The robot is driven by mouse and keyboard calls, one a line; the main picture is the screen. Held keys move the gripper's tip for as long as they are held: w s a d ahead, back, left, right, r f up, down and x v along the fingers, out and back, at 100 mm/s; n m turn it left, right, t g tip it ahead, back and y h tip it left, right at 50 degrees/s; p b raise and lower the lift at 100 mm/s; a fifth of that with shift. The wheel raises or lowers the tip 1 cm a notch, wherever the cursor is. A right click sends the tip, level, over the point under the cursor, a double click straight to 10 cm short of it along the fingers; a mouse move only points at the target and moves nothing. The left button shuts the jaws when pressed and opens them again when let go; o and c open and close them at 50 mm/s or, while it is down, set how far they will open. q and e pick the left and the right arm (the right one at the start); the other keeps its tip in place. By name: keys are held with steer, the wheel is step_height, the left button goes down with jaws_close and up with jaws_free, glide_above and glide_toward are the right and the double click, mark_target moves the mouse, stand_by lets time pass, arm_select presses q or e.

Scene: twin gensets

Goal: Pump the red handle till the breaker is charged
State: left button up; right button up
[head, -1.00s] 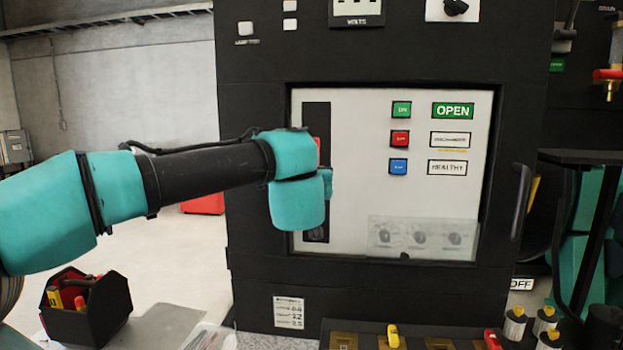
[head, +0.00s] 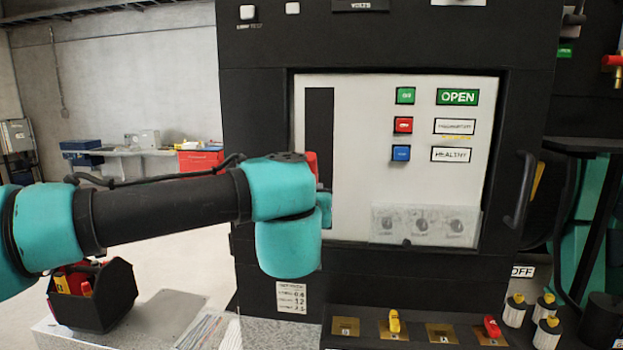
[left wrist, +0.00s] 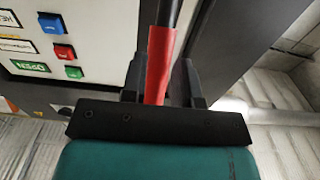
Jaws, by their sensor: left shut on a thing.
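The breaker panel (head: 360,200) is a pale plate set in a black cabinet, with a dark vertical slot (head: 319,130) at its left. The red handle (head: 312,163) shows as a small red piece beside my left wrist in the head view. In the left wrist view the red grip (left wrist: 158,65) on a dark bar lies between the jaws of my left gripper (left wrist: 162,85), which is shut on it. In the head view my wrist hides most of the handle and the slot's lower end. The indicators read OPEN (head: 457,97) in green and HEALTHY (head: 458,154); the middle label (head: 459,126) is too blurred to read.
Green (head: 405,95), red (head: 403,125) and blue (head: 401,153) buttons sit right of the slot. A clear cover (head: 425,226) lies over several knobs below. A black toolbox (head: 95,300) stands at lower left. A black door handle (head: 524,190) juts out at right.

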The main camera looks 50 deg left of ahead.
arm_select(q)
steer(key=shift+s+d+f, duration=0.3)
jaws_close()
steer(key=s+d+f, duration=0.9)
steer(key=f, duration=0.1)
steer(key=shift+s+d+f, duration=0.15)
steer(key=shift+s+d, duration=0.05)
steer(key=shift+s, duration=0.2)
steer(key=shift+s+d+f, duration=0.1)
steer(key=shift+s+d, duration=0.25)
steer(key=shift+s, duration=0.05)
steer(key=shift+o, duration=0.3)
jaws_free()
steer(key=o, duration=1.1)
